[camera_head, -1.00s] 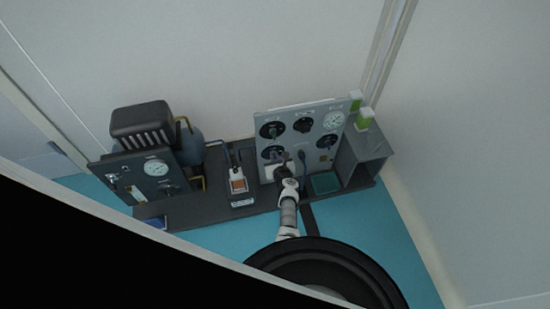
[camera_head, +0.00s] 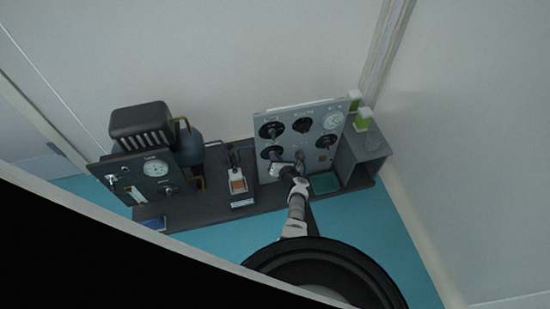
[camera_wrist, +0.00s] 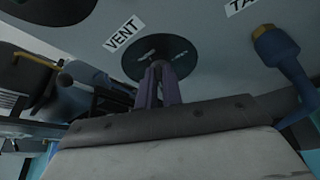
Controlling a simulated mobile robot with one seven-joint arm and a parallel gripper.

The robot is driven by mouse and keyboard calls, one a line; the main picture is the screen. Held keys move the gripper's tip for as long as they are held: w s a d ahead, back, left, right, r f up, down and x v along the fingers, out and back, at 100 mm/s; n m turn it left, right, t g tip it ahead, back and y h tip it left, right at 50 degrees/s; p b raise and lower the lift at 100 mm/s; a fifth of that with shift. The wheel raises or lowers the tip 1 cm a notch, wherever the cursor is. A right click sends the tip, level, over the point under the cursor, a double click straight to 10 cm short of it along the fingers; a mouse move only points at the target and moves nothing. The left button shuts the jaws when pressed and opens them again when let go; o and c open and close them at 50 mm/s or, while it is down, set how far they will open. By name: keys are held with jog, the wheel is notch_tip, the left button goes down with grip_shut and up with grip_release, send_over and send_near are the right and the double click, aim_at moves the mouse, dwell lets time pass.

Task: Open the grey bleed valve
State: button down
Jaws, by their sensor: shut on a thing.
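In the wrist view, a round dark valve plate (camera_wrist: 183,60) sits on the grey panel beside a white VENT label (camera_wrist: 124,32). Small grey parts of a handle (camera_wrist: 149,53) show at its middle; no other valve in view is marked as the bleed valve. My gripper (camera_wrist: 160,68) reaches up to this plate with its two narrow fingers close together, shut on the VENT valve handle. The fingers hide most of the handle, so its angle is unclear. In the head view, my gripper (camera_head: 276,166) is at the panel's lower left, below a dark round plate (camera_head: 271,153).
A blue valve with a brass-coloured end (camera_wrist: 277,47) is close on the right in the wrist view.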

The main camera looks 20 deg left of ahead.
jog(key=shift+w+d+f+m+y+b, duration=0.1)
jog(key=shift+f+m+y+b, duration=0.15)
jog(key=shift+m+y+b, duration=0.9)
jog(key=shift+w+d+f+m+y+b, duration=0.25)
jog(key=shift+m+y+b, duration=0.35)
jog(key=shift+m+b, duration=1.15)
jog(key=shift+s+f+m+y+b, duration=0.25)
jog(key=shift+m+y+b, duration=0.6)
jog(key=shift+m, duration=1.25)
jog(key=shift+w, duration=0.1)
jog(key=c, duration=1.6)
grip_release()
jog(key=shift+o, duration=0.2)
